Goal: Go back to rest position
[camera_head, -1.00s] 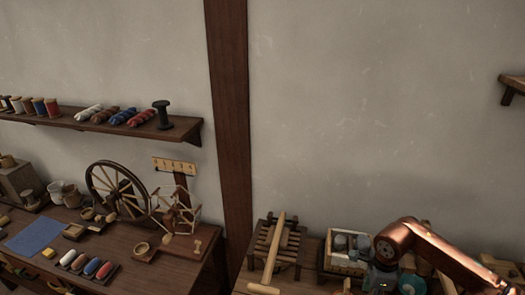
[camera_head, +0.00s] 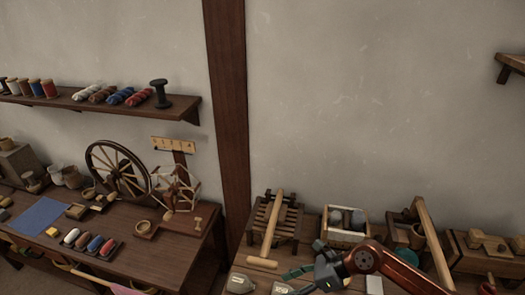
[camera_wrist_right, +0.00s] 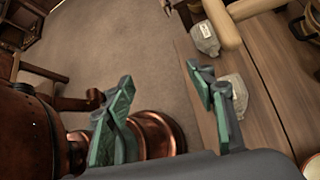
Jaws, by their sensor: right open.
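My right gripper (camera_head: 302,272) has green fingers and is low in the head view, over the front edge of the right bench. Its copper arm comes in from the lower right. In the right wrist view, my right gripper (camera_wrist_right: 165,100) has its two green fingers spread wide with nothing between them. The floor shows between and beyond the fingers, and the bench edge is beside the right finger. My left gripper is in neither view.
The right bench holds a slatted wooden rack (camera_head: 272,220), a crate of stones (camera_head: 346,224) and a grey labelled lump (camera_wrist_right: 205,38) close to the gripper. A spinning wheel (camera_head: 118,172) stands on the left table. Bare floor (camera_wrist_right: 130,45) lies beside the bench.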

